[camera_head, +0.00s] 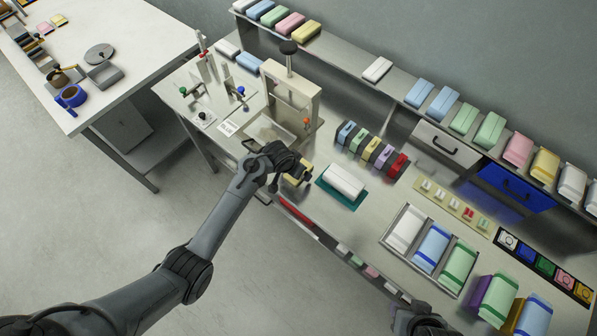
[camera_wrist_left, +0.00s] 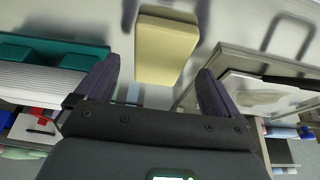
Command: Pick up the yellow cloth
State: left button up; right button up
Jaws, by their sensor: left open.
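A pale yellow folded cloth (camera_wrist_left: 160,50) lies on the steel bench, ahead of and between the two dark fingers of my left gripper (camera_wrist_left: 155,88) in the left wrist view. The fingers are open, one to each side, and do not appear to touch it.
A white folded cloth (camera_head: 345,179) rests on a teal tray just right of the yellow cloth. A metal press frame (camera_head: 292,95) stands behind left. A divided tray (camera_head: 385,240) of cloths is at right. Other yellow cloths (camera_head: 543,166) lie on the shelf.

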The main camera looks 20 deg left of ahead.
pick_arm(q)
jog(key=shift+x, duration=1)
jog(key=shift+f, duration=0.1)
jog(key=shift+c, duration=0.3)
jog(key=c, duration=1.1)
jog(key=shift+o, duration=0.2)
jog(key=shift+r, duration=0.55)
jog(key=r, duration=0.3)
jog(key=shift+d+r+p, duration=0.3)
jog(key=shift+d, duration=0.1)
jog(key=d+r, duration=0.2)
jog(key=d, duration=0.1)
jog(key=d+r, duration=0.2)
jog(key=d, duration=0.2)
jog(key=d+r, duration=0.2)
jog(key=d, duration=0.2)
jog(key=shift+r, duration=0.25)
